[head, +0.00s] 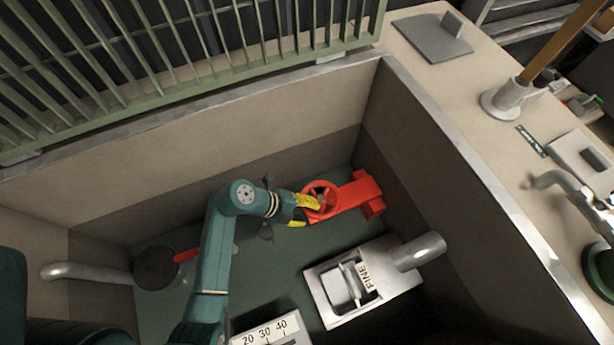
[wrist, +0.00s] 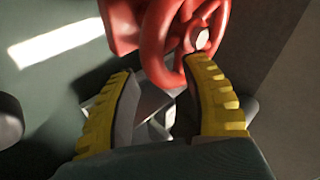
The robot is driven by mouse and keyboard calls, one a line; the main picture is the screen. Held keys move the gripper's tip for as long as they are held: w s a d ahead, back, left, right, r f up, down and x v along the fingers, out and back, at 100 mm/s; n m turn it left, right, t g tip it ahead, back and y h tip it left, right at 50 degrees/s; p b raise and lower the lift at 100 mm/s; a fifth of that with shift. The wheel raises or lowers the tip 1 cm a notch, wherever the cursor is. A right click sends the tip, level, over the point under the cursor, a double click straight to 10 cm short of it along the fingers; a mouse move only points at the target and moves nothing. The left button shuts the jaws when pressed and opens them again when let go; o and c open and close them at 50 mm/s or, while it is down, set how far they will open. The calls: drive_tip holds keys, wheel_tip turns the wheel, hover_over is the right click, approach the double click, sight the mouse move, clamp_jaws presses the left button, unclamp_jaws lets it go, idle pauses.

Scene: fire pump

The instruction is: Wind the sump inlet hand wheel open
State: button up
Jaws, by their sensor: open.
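The red hand wheel (head: 321,200) sits on a red valve body (head: 356,192) low in the sump, near its far right corner. My gripper (head: 303,209) has yellow ribbed fingers and is at the left side of the wheel. In the wrist view my gripper (wrist: 165,95) is open, its two fingers spread apart. The wheel rim (wrist: 160,45) reaches down to between the fingertips, closer to the right finger. A pale hub end (wrist: 202,39) shows above the right finger. I cannot tell whether a finger touches the rim.
A metal box marked FINE (head: 340,292) with a pipe stands nearer, below the valve. A round dark fitting with a red handle (head: 186,255) is at the left. Sump walls (head: 450,200) enclose the space, and a green grating (head: 180,80) stands beyond the far edge.

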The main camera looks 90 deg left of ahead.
drive_tip(key=shift+c, duration=0.2)
clamp_jaws()
drive_tip(key=shift+d, duration=0.1)
